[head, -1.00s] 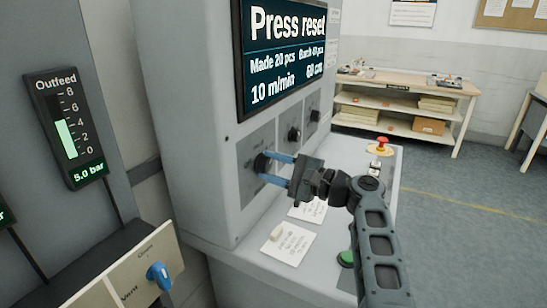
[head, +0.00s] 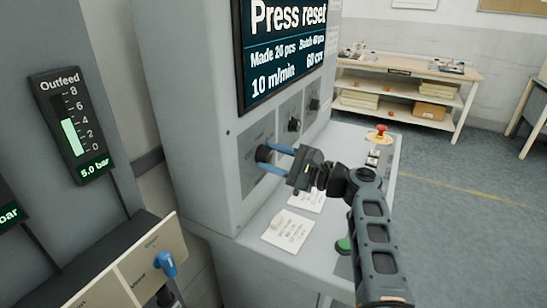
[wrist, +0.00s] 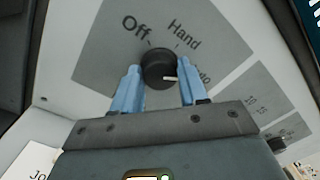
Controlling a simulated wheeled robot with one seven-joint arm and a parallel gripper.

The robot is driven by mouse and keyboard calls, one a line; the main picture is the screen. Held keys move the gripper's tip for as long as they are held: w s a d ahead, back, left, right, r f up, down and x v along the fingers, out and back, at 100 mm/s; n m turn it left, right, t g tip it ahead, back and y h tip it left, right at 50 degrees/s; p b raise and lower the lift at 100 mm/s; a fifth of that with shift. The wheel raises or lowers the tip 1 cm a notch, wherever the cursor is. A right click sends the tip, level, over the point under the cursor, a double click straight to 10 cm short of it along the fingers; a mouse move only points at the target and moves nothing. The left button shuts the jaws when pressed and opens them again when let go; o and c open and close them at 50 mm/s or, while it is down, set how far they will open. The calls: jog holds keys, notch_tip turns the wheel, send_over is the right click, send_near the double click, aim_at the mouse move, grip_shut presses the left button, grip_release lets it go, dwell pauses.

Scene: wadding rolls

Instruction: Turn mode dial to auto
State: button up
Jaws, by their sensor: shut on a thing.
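The mode dial (wrist: 158,68) is a round black knob with a white mark on a grey plate of the machine's sloping panel. Its labels read Off, Hand and a third word partly hidden by a finger, ending in "uto". The white mark points right, toward that third label. My gripper (wrist: 158,90) has its two blue fingers on either side of the knob, shut on it. In the head view the dial (head: 262,153) sits between the fingertips of my gripper (head: 268,158).
Two more black knobs, one nearer (head: 293,125), sit right of the dial. A screen (head: 288,45) above reads "Press reset". A paper card (head: 288,232), a green button (head: 344,246) and a red emergency button (head: 380,130) are on the ledge below.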

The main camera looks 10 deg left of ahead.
jog(key=o, duration=1.1)
jog(key=shift+c, duration=0.2)
jog(key=shift+d+f, duration=0.1)
jog(key=shift+d, duration=0.05)
jog(key=b+v, duration=0.1)
jog(key=v, duration=0.6)
jog(key=shift+d, duration=0.3)
jog(key=shift+s, duration=0.1)
